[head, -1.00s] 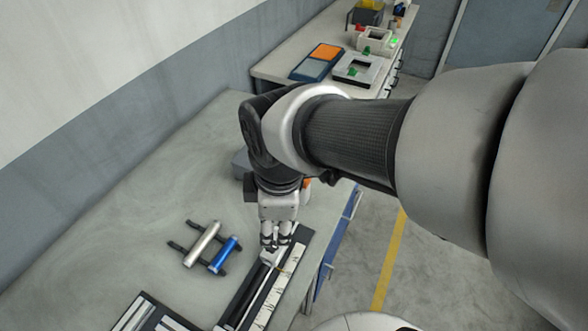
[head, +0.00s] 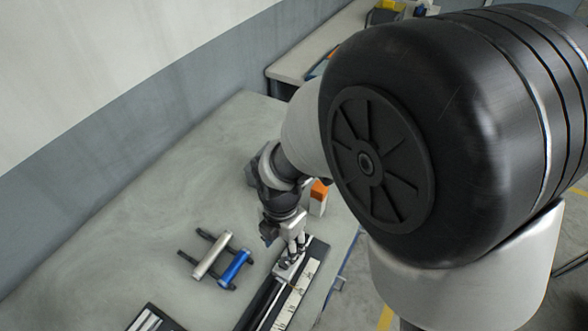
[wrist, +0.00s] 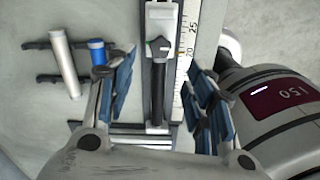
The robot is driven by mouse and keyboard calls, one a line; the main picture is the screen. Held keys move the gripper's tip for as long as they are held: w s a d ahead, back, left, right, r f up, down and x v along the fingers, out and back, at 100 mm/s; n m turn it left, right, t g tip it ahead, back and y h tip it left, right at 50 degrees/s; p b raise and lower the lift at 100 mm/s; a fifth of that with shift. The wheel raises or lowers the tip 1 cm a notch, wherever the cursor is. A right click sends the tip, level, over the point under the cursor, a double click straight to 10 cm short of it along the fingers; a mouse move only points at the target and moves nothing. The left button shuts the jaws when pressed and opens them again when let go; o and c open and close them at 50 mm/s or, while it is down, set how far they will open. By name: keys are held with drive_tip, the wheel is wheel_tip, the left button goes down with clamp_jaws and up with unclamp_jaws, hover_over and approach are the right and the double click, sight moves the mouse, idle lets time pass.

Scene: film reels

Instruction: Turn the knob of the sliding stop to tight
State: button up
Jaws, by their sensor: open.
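The sliding stop is a light grey block (wrist: 160,14) on a long dark rail with a white scale strip (wrist: 190,38) along its right side. A dark grey knob (wrist: 157,47) sits on the stop, its white mark on the knob's right side. My gripper (wrist: 160,92) is open, with its fingers apart to the left and right of the rail. In the wrist view the knob lies between and above the fingertips, not gripped.
A silver roller (head: 211,255) and a blue roller (head: 235,268) lie on a dark rack left of the rail. An orange-topped box (head: 318,199) stands behind the gripper. A dark tray (head: 150,322) lies at the front. The bench's left part is clear.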

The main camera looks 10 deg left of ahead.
sight(285, 262)
wheel_tip(285, 262, down, 9)
drive_tip(key=shift+r+b, duration=0.1)
drive_tip(key=shift+b, duration=1)
drive_tip(key=shift+c, duration=0.5)
drive_tip(key=c, duration=1)
